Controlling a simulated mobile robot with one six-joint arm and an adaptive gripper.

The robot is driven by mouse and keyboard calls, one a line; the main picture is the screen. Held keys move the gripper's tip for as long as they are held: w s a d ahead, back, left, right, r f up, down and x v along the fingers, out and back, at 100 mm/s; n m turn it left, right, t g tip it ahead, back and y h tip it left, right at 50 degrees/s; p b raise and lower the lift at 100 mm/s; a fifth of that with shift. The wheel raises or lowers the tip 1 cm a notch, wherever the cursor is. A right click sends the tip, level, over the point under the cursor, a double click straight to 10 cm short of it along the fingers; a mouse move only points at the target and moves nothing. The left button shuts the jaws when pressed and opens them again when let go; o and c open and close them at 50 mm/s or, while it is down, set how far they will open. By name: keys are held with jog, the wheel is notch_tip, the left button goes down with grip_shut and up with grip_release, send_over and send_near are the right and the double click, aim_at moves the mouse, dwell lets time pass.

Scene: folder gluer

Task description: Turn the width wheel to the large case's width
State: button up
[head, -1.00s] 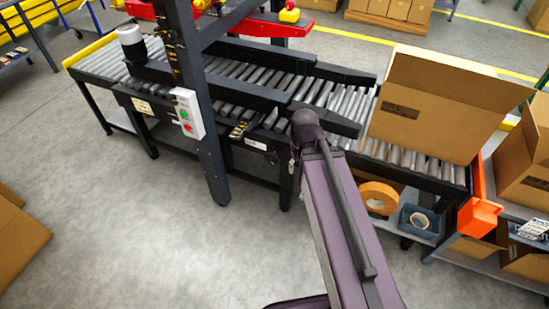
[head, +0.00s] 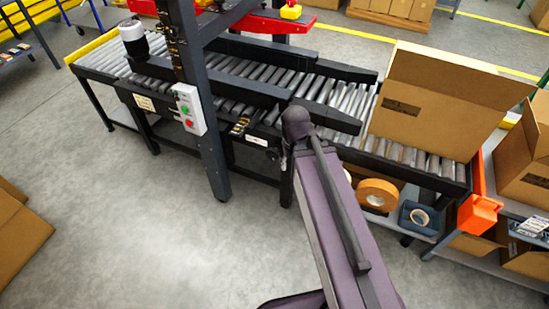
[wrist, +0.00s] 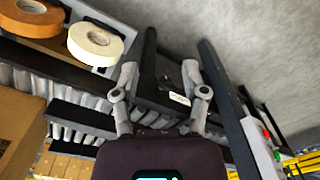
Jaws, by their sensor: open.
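A large open cardboard case (head: 415,105) stands on the right part of the roller conveyor (head: 455,168). Dark side guides (head: 325,118) run along the rollers to its left. My gripper (wrist: 160,76) is open and empty in the wrist view, its two fingers spread in front of the machine's dark frame. I cannot make out the width wheel clearly in either view. In the head view my arm hides the gripper and part of the machine's front.
A dark upright post (head: 203,110) carries a control box (head: 188,110) with green and red buttons. An orange tape roll (head: 377,194) and a blue bin (head: 417,219) sit on the lower shelf. An orange bracket (head: 479,212) marks the conveyor's right end. Open floor (head: 120,230) lies front left.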

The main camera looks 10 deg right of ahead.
jog(key=shift+o, duration=1)
jog(key=shift+a, duration=0.2)
jog(key=n+b, duration=1.1)
jog(key=b, duration=0.5)
send_over(277, 157)
jog(key=w, duration=0.1)
notch_tip(277, 157, down, 16)
jog(key=shift+w+r, duration=0.15)
jog(key=shift+w, duration=0.15)
jog(key=shift+f, duration=0.2)
notch_tip(277, 157, down, 13)
jog(key=b, duration=1.3)
jog(key=shift+f, duration=0.2)
